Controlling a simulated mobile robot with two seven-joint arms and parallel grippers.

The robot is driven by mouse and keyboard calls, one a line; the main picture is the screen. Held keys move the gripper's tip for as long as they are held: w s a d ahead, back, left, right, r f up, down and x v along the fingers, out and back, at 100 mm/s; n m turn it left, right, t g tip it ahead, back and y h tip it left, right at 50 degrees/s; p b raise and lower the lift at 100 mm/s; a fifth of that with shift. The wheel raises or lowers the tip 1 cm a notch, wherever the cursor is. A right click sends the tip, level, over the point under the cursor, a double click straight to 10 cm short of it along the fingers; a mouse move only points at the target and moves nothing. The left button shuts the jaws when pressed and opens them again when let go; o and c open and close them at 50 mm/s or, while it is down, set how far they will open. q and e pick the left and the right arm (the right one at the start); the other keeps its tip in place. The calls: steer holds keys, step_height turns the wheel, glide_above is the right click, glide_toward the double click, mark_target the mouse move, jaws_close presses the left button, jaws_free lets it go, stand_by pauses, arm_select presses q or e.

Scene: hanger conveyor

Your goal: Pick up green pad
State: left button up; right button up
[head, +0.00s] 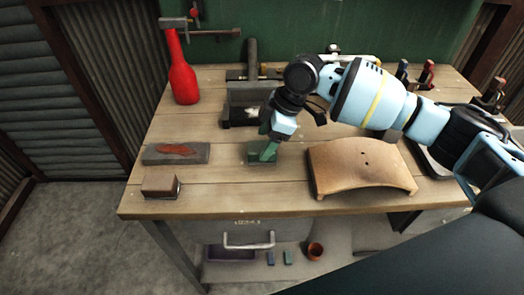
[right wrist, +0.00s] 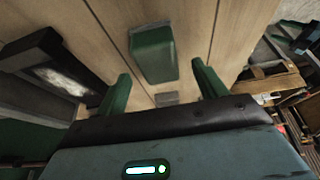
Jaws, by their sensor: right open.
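The green pad (head: 256,158) is a small dark green block lying on the wooden workbench, just in front of the black vise. It also shows in the right wrist view (right wrist: 153,54), top centre, beyond and between the fingertips. My right gripper (head: 268,149) reaches down over the pad and partly hides it. In the right wrist view its two green fingers (right wrist: 163,84) are spread wide, with nothing held between them. Whether the fingertips touch the bench cannot be told. My left gripper is not in view.
Behind the pad stands the black vise (head: 240,105). A curved tan board (head: 360,167) lies to the right. The front bench strip is clear.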

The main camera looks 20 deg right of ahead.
mark_target(262, 146)
steer(key=x, duration=0.3)
steer(key=shift+d+f, duration=0.1)
steer(key=shift+f, duration=0.05)
steer(key=c, duration=1)
steer(key=shift+c, duration=0.2)
steer(key=shift+w+r, duration=0.1)
steer(key=shift+r, duration=0.55)
step_height(262, 146, up, 2)
steer(key=shift+r, duration=0.15)
steer(key=s+d, duration=0.2)
steer(key=s, duration=0.3)
steer(key=s+d+r, duration=0.1)
steer(key=s, duration=0.4)
steer(key=s+d, duration=0.2)
steer(key=s, duration=0.3)
steer(key=shift+d+r+p, duration=0.25)
steer(key=shift+d+p, duration=0.05)
